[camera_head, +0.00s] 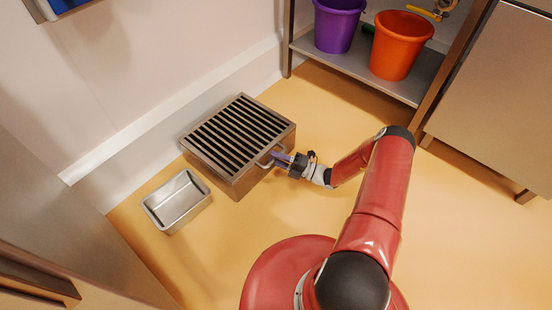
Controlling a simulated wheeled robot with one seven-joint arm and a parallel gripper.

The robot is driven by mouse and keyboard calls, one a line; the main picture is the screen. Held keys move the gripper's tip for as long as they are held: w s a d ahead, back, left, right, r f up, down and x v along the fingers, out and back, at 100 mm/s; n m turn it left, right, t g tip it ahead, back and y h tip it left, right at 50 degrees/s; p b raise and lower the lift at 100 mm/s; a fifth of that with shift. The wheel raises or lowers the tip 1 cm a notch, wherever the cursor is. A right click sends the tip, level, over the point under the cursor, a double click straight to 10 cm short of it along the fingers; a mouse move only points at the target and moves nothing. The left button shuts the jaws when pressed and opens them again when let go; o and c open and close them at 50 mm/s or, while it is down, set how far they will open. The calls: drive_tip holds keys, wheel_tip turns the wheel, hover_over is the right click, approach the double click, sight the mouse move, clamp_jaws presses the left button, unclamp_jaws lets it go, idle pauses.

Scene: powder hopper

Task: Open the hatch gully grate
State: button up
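The gully grate (236,132) is a slatted dark metal cover on top of a box-shaped brown-grey metal housing on the floor, by the wall. It lies flat on the housing and looks closed. A light metal loop handle (267,161) sticks out at its right front edge.
An open, empty metal tray (176,201) sits on the floor left of the housing. A shelf (345,63) at the back holds a purple bucket (337,25) and an orange bucket (400,45). A metal cabinet (492,95) stands at right. The yellow floor at lower right is clear.

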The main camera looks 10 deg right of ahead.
drive_tip(key=shift+w+a, duration=0.15)
drive_tip(key=shift+a, duration=0.15)
clamp_jaws()
drive_tip(key=shift+r, duration=0.1)
